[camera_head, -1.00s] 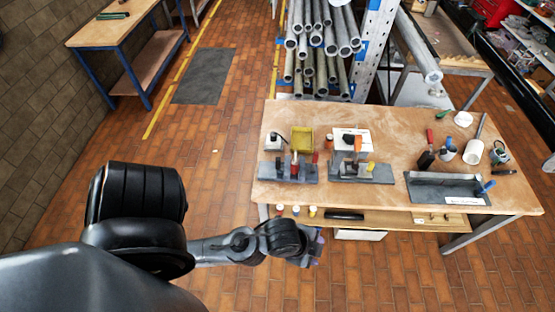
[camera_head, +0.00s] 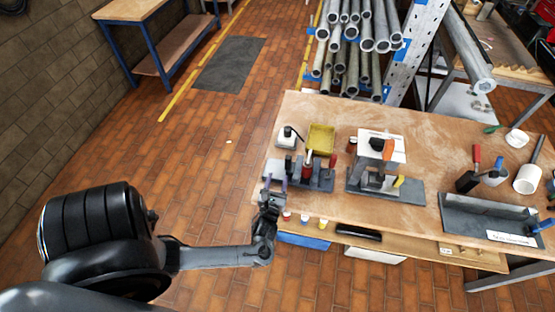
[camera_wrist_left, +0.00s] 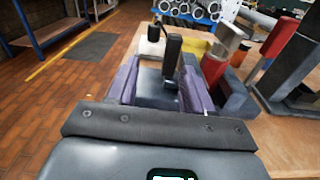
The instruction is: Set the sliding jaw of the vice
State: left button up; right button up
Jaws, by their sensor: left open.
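The fixture at the table's front left, which I take for the vice, has a dark grey base (camera_head: 322,184) with upright parts on it. A pale grey block (camera_head: 274,169) with a black upright piece (camera_head: 288,166) stands at its left end; this looks like the sliding jaw, though I cannot be sure. My left gripper (camera_head: 275,184) is open at the table's front left edge, just in front of that block. In the left wrist view, its purple fingers (camera_wrist_left: 157,86) stand either side of a dark grey block (camera_wrist_left: 157,97) with a black upright piece (camera_wrist_left: 172,55). Contact cannot be told. My right gripper is not in view.
A red-handled part (camera_head: 308,165) stands close right of the jaw. A yellow bin (camera_head: 321,138) and a small white device (camera_head: 287,138) are behind. A second fixture (camera_head: 407,191) and a grey tray (camera_head: 468,212) lie to the right. A shelf (camera_head: 425,251) sits below the tabletop.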

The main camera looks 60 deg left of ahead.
aim_at(287, 162)
pick_arm(q)
jog(key=shift+t, duration=0.3)
jog(key=x, duration=0.4)
jog(key=w+d+b+x, duration=0.1)
jog(key=x, duration=0.3)
jog(key=b+x, duration=0.1)
jog(key=x, duration=0.3)
jog(key=shift+w+d, duration=0.1)
jog(key=shift+w, duration=0.25)
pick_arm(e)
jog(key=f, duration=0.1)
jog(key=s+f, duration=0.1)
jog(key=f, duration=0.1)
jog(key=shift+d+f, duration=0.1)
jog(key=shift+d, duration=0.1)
pick_arm(q)
grip_shut()
jog(key=shift+s, duration=0.1)
